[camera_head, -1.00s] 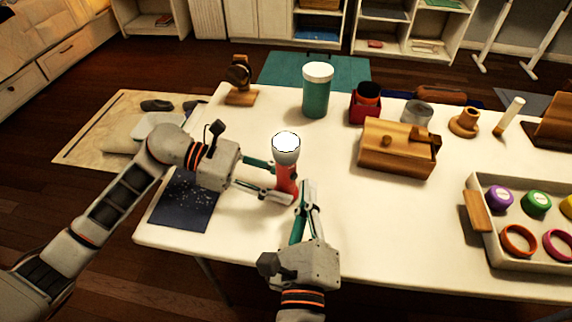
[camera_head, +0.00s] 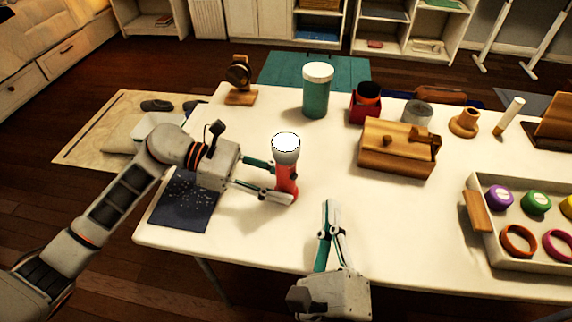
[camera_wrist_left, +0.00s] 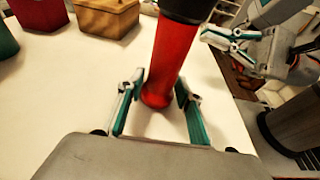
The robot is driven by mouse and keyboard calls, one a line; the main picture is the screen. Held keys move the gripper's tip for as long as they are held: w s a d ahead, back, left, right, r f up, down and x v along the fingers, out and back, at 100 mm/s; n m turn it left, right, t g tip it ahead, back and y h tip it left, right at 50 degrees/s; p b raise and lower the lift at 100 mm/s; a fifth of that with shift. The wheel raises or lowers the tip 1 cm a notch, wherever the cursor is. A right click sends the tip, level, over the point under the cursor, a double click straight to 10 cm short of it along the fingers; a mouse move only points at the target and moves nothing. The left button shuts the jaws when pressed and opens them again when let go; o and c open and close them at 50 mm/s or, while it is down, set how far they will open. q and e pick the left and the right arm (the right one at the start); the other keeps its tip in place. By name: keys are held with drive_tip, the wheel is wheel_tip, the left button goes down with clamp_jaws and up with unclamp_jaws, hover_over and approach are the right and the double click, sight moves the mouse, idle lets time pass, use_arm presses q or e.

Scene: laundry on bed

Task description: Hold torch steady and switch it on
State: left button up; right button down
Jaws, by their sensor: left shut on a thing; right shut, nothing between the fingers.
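The torch (camera_head: 286,179) has a red body and a pale head with a bright white top. It stands upright on the white table, and its red body also shows in the left wrist view (camera_wrist_left: 172,55). My left gripper (camera_head: 282,182) is shut on the torch's body from the left. My right gripper (camera_head: 328,206) is shut and empty, in front of the torch and to its right, apart from it. It also shows at the upper right of the left wrist view (camera_wrist_left: 226,38). The torch's switch cannot be made out.
A teal jar (camera_head: 316,94) with a white lid stands behind the torch. A wooden box (camera_head: 396,158) and a red holder (camera_head: 364,108) are to the right. A tray (camera_head: 482,238) of coloured rings and lids is at the far right. A dark mat (camera_head: 186,205) lies at left.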

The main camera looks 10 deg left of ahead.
use_arm(q)
drive_tip(key=shift+f, duration=0.25)
use_arm(e)
drive_tip(key=shift+f, duration=0.1)
use_arm(q)
drive_tip(key=o, duration=0.9)
drive_tip(key=shift+c, duration=0.2)
drive_tip(key=shift+o, duration=0.2)
drive_tip(key=shift+r, duration=0.1)
